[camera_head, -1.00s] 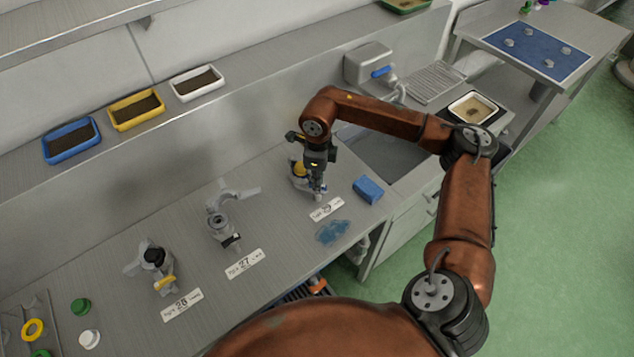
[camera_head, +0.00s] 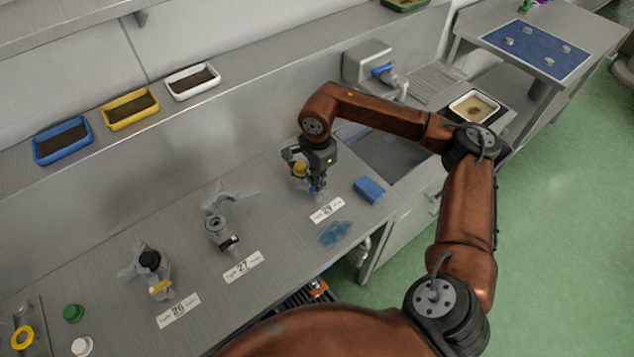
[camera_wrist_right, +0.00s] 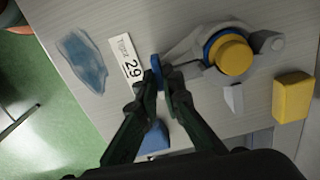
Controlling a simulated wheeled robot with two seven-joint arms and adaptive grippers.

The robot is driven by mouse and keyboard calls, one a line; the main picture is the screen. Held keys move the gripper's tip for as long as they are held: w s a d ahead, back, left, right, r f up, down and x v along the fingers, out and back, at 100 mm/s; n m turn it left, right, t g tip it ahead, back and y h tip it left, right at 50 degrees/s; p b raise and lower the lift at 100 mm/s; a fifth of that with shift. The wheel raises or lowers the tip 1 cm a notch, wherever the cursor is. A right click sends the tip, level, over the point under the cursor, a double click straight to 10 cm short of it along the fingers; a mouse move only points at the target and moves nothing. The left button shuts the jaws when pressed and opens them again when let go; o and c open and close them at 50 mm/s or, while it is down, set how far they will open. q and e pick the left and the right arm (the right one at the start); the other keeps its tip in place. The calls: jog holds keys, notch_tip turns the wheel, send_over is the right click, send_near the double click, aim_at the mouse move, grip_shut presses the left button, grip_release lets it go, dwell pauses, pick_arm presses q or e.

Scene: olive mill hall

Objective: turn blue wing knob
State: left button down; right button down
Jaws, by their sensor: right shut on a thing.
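The blue wing knob (camera_wrist_right: 157,70) shows in the right wrist view, on the side of a grey metal fitting (camera_wrist_right: 205,45) with a yellow cap (camera_wrist_right: 235,56). My right gripper (camera_wrist_right: 166,78) is shut on the knob, and its fingertips hide part of it. In the head view the right gripper (camera_head: 318,183) points down at the fitting on the counter, beside the label 29 (camera_head: 327,210). The yellow cap (camera_head: 300,169) shows to its left. My left gripper is not in view.
A blue block (camera_head: 369,189) lies right of the gripper, and a blue patch (camera_head: 334,233) in front. A yellow block (camera_wrist_right: 293,97) shows in the right wrist view. Fittings (camera_head: 219,230) and (camera_head: 152,268) stand left, by labels. A sink (camera_head: 385,155) is behind the arm.

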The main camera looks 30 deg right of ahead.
jog(key=shift+r+n, duration=0.1)
jog(key=shift+n, duration=0.3)
jog(key=c, duration=2.1)
grip_release()
notch_tip(320, 180, up, 12)
jog(key=shift+f, duration=0.1)
